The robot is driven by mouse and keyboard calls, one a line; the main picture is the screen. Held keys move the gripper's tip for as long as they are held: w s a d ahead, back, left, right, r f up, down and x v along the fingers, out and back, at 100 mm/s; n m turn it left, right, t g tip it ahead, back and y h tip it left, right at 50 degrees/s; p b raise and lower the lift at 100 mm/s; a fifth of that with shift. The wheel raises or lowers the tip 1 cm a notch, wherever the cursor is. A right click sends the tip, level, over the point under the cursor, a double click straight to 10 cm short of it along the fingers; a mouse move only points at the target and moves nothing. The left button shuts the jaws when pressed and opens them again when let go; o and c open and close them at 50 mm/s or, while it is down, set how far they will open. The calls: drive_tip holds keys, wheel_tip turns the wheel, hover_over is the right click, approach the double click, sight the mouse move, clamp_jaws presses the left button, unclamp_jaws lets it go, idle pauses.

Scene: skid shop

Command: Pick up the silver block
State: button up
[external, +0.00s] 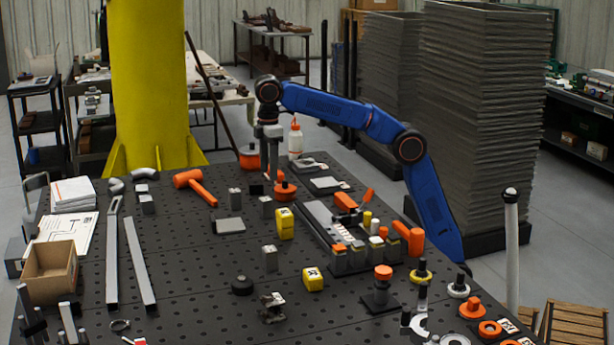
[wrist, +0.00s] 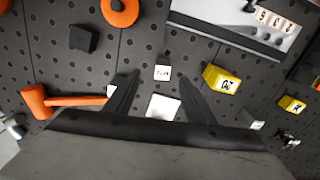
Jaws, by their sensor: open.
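Several small silver blocks stand on the dark perforated table; which one is meant I cannot tell. One silver block (external: 266,206) stands below my gripper (external: 268,176). In the wrist view this silver block (wrist: 162,72) shows between the fingertips of my gripper (wrist: 154,76), with free space around it. My gripper is open, points down and holds nothing. A second silver block (external: 235,197) is to the left; it shows beside the left finger in the wrist view (wrist: 112,90). A third (external: 270,258) stands nearer the front.
A flat silver plate (external: 229,227) lies close by. A yellow block (external: 285,224) stands to the right of the nearest silver block, and an orange knob (external: 285,191) behind it. An orange hammer (external: 196,184) lies to the left. A long fixture (external: 322,222) occupies the right.

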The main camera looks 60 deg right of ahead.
sight(266, 199)
drive_tip(key=shift+w+a+f, duration=0.15)
drive_tip(key=shift+a+f, duration=0.15)
drive_tip(key=shift+a, duration=0.25)
drive_tip(key=shift+w+a+f, duration=0.1)
drive_tip(key=shift+a+f, duration=0.15)
drive_tip(key=shift+a, duration=0.25)
drive_tip(key=shift+d+f, duration=0.1)
drive_tip(key=shift+f, duration=6.05)
drive_tip(key=shift+c, duration=0.3)
clamp_jaws()
drive_tip(key=shift+r, duration=0.15)
